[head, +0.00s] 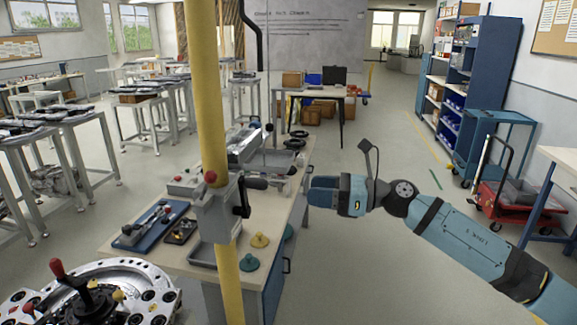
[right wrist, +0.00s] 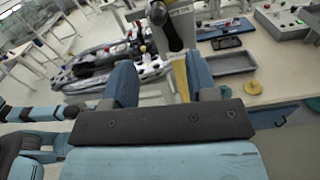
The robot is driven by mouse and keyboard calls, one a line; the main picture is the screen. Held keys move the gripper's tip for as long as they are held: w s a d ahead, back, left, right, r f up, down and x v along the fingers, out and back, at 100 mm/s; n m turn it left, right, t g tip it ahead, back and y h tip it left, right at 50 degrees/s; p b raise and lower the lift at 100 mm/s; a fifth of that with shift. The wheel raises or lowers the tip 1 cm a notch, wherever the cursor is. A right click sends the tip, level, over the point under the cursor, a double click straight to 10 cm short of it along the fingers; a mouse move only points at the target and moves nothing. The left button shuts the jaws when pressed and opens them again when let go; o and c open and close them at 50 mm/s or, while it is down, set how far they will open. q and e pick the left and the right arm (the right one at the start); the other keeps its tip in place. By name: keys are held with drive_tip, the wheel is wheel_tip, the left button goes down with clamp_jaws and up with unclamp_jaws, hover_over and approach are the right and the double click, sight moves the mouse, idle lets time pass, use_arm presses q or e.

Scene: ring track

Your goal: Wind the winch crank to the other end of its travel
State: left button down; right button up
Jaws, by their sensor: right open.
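The winch (head: 215,207) is a grey housing clamped on a yellow post (head: 207,95). Its black crank (head: 243,198) is on the right side of the housing, with a dark grip (head: 257,183) sticking out to the right near the top. My right gripper (head: 318,191) is open and empty, to the right of the crank and apart from it, pointing left towards it. My left gripper is not seen.
A workbench (head: 165,252) with trays, a control box and yellow and teal knobs stands behind the post. A round metal flange with a red-knobbed lever (head: 72,280) is at the lower left.

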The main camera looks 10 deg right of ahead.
sight(268, 185)
drive_tip(key=p+x, duration=0.3)
drive_tip(key=x, duration=0.9)
drive_tip(key=shift+a, duration=0.2)
drive_tip(key=shift+w+a, duration=0.25)
drive_tip(key=shift+a, duration=0.45)
drive_tip(key=shift+c, duration=0.2)
clamp_jaws()
